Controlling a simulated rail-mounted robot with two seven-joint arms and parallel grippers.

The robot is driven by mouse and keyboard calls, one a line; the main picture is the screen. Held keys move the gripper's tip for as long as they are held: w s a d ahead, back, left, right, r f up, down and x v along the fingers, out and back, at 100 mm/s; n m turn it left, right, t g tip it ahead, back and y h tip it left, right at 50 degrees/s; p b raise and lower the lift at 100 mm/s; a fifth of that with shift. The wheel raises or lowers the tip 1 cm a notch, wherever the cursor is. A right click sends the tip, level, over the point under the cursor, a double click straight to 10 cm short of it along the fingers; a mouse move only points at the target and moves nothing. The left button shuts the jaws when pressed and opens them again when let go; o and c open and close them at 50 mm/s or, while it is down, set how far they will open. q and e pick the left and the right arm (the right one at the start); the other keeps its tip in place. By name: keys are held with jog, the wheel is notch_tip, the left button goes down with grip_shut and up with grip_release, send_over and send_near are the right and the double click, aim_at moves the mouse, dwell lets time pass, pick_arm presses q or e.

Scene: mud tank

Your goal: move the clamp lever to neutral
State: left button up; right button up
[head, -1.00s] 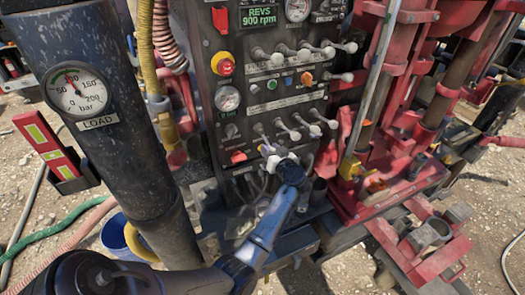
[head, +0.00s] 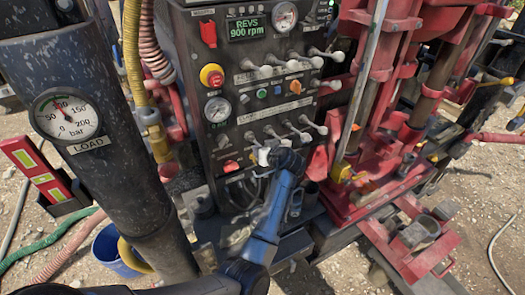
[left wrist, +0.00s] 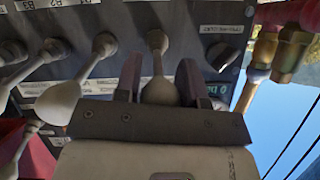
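The control panel (head: 250,105) has two rows of levers with pale knobs. My left gripper (head: 266,155) is at the left end of the lower row in the head view. In the left wrist view my left gripper (left wrist: 160,82) has one finger on each side of a pale lever knob (left wrist: 160,92), and the fingers look closed against it. I take this lever as the clamp lever, but its label is not readable. Its shaft rises from the panel, and the other levers stand to its left in the wrist view. My right gripper is not in view.
A neighbouring lever knob (left wrist: 58,102) is close to my gripper's left side in the wrist view. Brass fittings (left wrist: 290,50) are on the right there. In the head view, red rig machinery (head: 385,165) stands right of the panel and a load gauge (head: 66,115) is at left.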

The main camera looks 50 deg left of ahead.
pick_arm(q)
jog(key=o, duration=0.3)
jog(key=shift+o, duration=0.2)
jog(key=b+v, duration=0.2)
jog(key=v, duration=1.1)
jog(key=shift+d+r+b, duration=0.15)
jog(key=shift+d+b, duration=0.2)
jog(key=shift+s, duration=0.1)
